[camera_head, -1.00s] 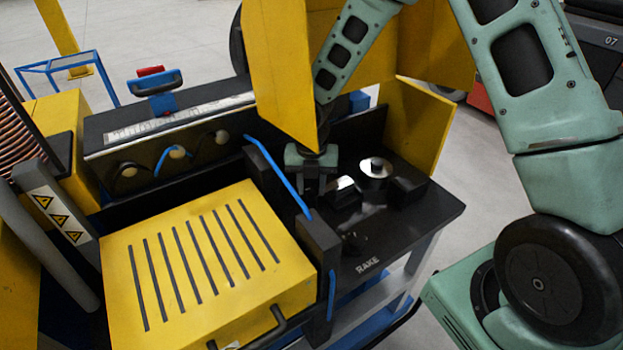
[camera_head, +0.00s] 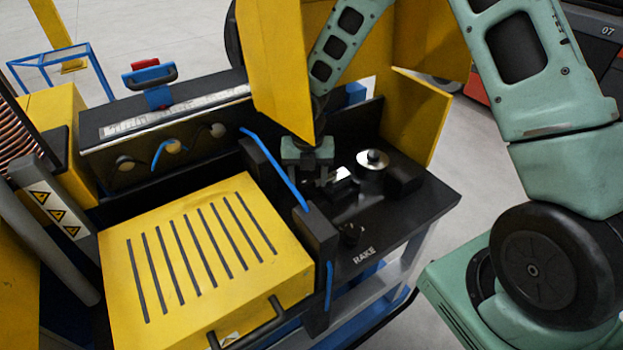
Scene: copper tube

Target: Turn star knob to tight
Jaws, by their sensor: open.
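My gripper (camera_head: 322,179) points down over the black bench top, beside the black upright with the blue edge. Its dark fingers are apart, with nothing seen between them. A small dark knob-like shape (camera_head: 349,234) sits on the bench near the RAKE lettering, in front of and below my gripper. It may be the star knob, but its lobes are too dark to make out. A dark block with a bright top (camera_head: 343,187) is just right of my fingers; I cannot tell whether they touch it.
A silver disc-topped part (camera_head: 373,160) and a black block (camera_head: 404,178) stand on the bench to the right. A yellow slotted box (camera_head: 206,262) fills the left. Yellow panels (camera_head: 420,115) stand behind and around my arm.

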